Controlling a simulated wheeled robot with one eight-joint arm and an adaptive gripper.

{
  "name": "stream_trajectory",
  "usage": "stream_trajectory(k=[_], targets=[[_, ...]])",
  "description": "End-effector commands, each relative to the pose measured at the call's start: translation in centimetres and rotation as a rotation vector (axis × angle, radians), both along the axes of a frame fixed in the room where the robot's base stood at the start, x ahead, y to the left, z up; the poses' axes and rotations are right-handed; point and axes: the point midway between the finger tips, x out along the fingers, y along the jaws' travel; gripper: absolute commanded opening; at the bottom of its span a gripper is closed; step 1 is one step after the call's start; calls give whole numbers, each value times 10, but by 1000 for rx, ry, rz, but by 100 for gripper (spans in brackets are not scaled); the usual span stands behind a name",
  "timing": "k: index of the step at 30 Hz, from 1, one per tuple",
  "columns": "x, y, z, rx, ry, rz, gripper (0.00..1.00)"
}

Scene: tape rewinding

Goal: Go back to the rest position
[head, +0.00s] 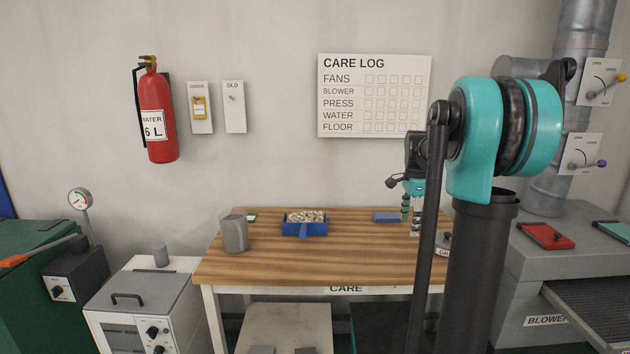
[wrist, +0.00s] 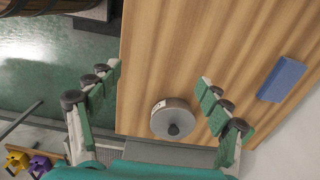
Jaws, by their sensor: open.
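My gripper (head: 411,214) is above the right part of the wooden table (head: 320,265) in the head view, partly hidden behind my arm. In the wrist view its two green-padded fingers (wrist: 160,92) are spread wide with nothing between them. A round grey object with a dark knob (wrist: 173,119) is on the table near the table's edge, below the gap between the fingers. A blue block (wrist: 282,79) lies on the table to the right of the fingers.
A blue tray of small pale pieces (head: 305,228) and a grey cup (head: 234,233) stand on the table. A fire extinguisher (head: 158,112) and a care log board (head: 374,96) hang on the wall. The grey blower machine (head: 560,245) is at right.

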Motion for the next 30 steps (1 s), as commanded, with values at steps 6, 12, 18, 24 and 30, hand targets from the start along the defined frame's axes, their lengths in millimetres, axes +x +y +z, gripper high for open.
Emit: stream_trajectory(k=[6,12,18,24,30], targets=[[-13,9,-10,-5,-22,96,78],[-32,20,-23,-14,-52,227,78],[-63,38,-45,-35,-98,435,78],[-116,62,-82,-82,-164,757,78],[-195,88,-137,-181,-245,1200,78]])
